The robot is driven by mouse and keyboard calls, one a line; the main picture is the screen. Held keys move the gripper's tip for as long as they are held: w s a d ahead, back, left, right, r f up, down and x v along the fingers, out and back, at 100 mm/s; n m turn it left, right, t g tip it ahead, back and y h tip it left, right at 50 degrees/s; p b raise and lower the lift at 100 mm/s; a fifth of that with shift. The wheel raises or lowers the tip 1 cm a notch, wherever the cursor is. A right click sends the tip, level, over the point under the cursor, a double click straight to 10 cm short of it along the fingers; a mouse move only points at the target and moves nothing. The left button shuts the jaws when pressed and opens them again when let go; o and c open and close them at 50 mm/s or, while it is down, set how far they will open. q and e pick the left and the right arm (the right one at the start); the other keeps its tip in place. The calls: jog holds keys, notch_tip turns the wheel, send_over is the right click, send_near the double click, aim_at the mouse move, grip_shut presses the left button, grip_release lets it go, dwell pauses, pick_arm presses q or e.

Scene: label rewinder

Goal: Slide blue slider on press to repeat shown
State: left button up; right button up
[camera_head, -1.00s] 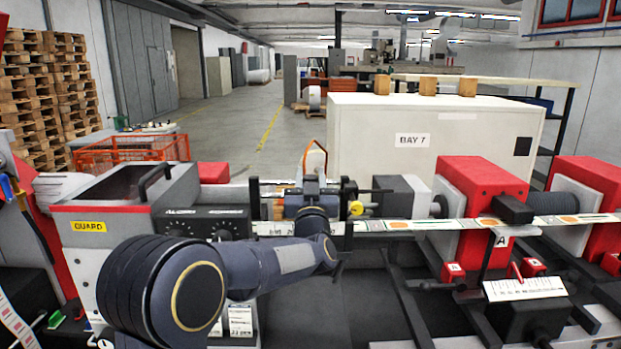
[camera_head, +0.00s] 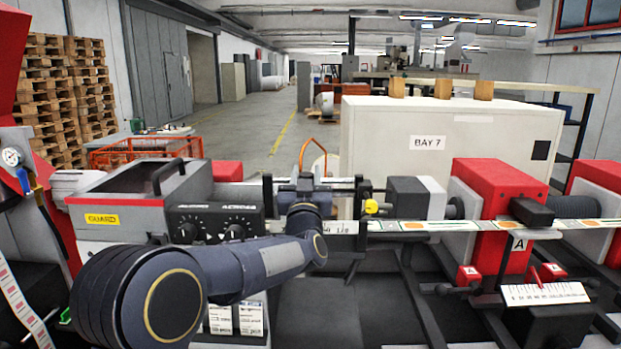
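My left arm reaches in from the lower left, and my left gripper (camera_head: 304,192) is at the dark cross rails of the press (camera_head: 345,190), between its two upright posts. It is seen from behind, and its fingertips are hidden by its own body and wrist, so I cannot tell whether it is open or shut. I cannot make out a blue slider; the area in front of the gripper is covered. A yellow knob (camera_head: 371,207) sits on the press just right of the gripper. My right gripper is not in view.
A grey guard box (camera_head: 140,190) and a black panel with dials (camera_head: 215,222) stand left of the gripper. A printed label web (camera_head: 440,226) runs right past red blocks (camera_head: 487,190). A white scale plate (camera_head: 545,293) with a red pointer is at lower right.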

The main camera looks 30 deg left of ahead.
pick_arm(q)
jog(key=o, duration=0.4)
jog(key=shift+c, duration=0.2)
jog(key=shift+d, duration=0.1)
jog(key=shift+s+d+f, duration=0.15)
jog(key=shift+s+f, duration=0.05)
jog(key=shift+s, duration=0.05)
jog(key=b+v, duration=0.2)
jog(key=v, duration=0.5)
jog(key=shift+b, duration=0.35)
jog(key=shift+s+r, duration=0.1)
